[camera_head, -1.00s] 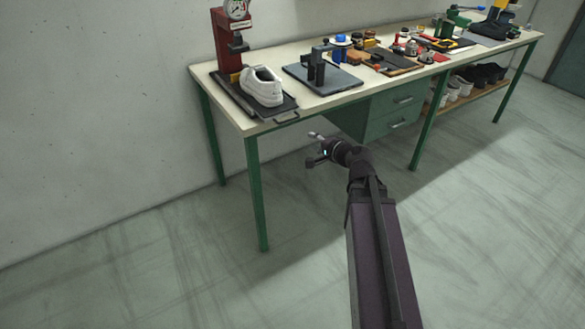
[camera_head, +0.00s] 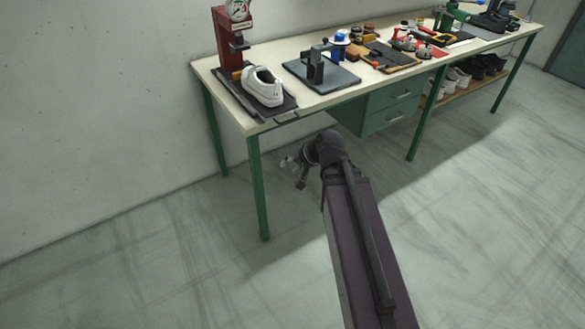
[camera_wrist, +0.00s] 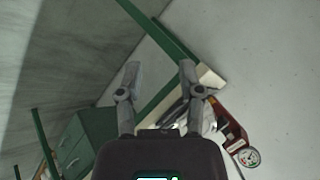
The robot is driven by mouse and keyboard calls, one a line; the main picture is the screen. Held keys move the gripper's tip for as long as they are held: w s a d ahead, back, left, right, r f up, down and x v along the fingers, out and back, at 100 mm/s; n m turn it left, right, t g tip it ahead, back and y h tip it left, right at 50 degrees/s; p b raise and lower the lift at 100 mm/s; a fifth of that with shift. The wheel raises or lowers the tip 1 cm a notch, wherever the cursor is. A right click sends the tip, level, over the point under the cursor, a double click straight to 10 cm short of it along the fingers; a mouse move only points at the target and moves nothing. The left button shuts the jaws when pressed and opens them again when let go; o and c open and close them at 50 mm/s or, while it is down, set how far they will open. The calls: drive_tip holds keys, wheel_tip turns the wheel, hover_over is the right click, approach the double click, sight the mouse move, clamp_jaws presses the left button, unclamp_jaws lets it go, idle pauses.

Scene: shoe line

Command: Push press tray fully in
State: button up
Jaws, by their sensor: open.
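The press tray (camera_head: 282,109) is a dark flat tray on the left end of the workbench, extending forward from under the red press (camera_head: 228,45). A white shoe (camera_head: 263,86) sits on it, and the tray's front end lies near the bench's front edge. My gripper (camera_head: 292,170) is in front of the bench, below the tabletop and apart from the tray. Its two fingers (camera_wrist: 160,68) are spread and empty in the wrist view. There the red press (camera_wrist: 232,124) shows at lower right, with the shoe (camera_wrist: 209,118) partly hidden behind a finger.
The workbench (camera_head: 330,102) has green legs and a green drawer unit (camera_head: 388,108). A dark plate with a clamp-like fixture (camera_head: 318,72) stands right of the tray. Tools crowd the bench farther right. The floor in front is clear.

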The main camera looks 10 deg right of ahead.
drive_tip(key=shift+s+a+r+n+g+h+p, duration=0.15)
drive_tip(key=shift+s+n+g+h+p, duration=0.2)
drive_tip(key=shift+s+n+g+p, duration=0.25)
drive_tip(key=shift+s+a+r+n+g+h+p, duration=0.15)
drive_tip(key=shift+s+n+g+h+p, duration=0.25)
drive_tip(key=shift+s, duration=0.4)
drive_tip(key=shift+s+a+r+n+g+h+p, duration=0.15)
drive_tip(key=shift+s+n+g+h+p, duration=0.15)
drive_tip(key=shift+s+g+p, duration=0.35)
drive_tip(key=shift+s, duration=0.1)
